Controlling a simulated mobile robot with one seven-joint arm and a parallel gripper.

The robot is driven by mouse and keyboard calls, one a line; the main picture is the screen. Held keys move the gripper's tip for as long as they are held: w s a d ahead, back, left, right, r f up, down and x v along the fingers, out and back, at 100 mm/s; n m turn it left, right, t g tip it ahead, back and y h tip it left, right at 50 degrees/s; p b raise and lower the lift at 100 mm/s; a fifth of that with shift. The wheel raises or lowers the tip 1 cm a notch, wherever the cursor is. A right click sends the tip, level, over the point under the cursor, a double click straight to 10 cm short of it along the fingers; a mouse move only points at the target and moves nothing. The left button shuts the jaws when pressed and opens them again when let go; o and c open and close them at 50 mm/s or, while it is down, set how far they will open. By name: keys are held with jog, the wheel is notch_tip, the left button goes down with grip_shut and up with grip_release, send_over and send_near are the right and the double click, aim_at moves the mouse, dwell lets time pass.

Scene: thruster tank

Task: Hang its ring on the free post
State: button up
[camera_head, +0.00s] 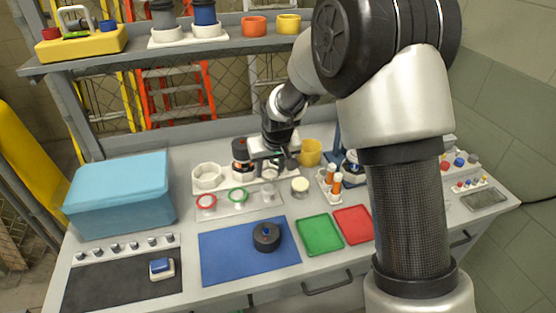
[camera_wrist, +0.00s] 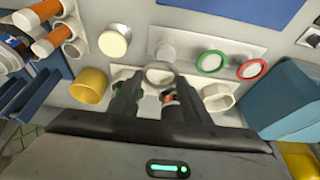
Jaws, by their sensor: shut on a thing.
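My gripper (camera_head: 271,164) is low over the back of the bench; in the wrist view its two dark fingers (camera_wrist: 158,90) are closed around a pale grey, ring-like piece (camera_wrist: 160,73). The fingers hide part of this piece. A plate bears a red ring (camera_head: 206,201), a green ring (camera_head: 238,194) and a bare grey post (camera_head: 268,188) in a row. The red ring (camera_wrist: 252,69), green ring (camera_wrist: 212,62) and bare post (camera_wrist: 165,52) also show in the wrist view, beyond the fingertips. The held piece is apart from the post, on its back side.
A white hexagonal holder (camera_head: 207,175) and a dark cylinder with an orange band (camera_head: 240,155) stand close left of my gripper. A yellow cup (camera_head: 310,152) and a cream knob (camera_head: 300,186) are to its right. A blue mat (camera_head: 225,262) bears a black round part (camera_head: 266,236).

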aim_at(269, 190)
jog(key=shift+s+a+f, duration=0.15)
jog(key=shift+a, duration=0.15)
jog(key=shift+f+b, duration=1.15)
jog(key=shift+f, duration=0.85)
jog(key=shift+f, duration=0.2)
jog(key=shift+f+b, duration=0.55)
jog(key=shift+b, duration=0.1)
jog(key=o, duration=1.1)
jog(key=shift+r, duration=0.1)
jog(key=p+v, duration=0.1)
jog(key=v, duration=1.6)
jog(key=shift+s+d+r, duration=0.1)
jog(key=shift+s+d, duration=0.05)
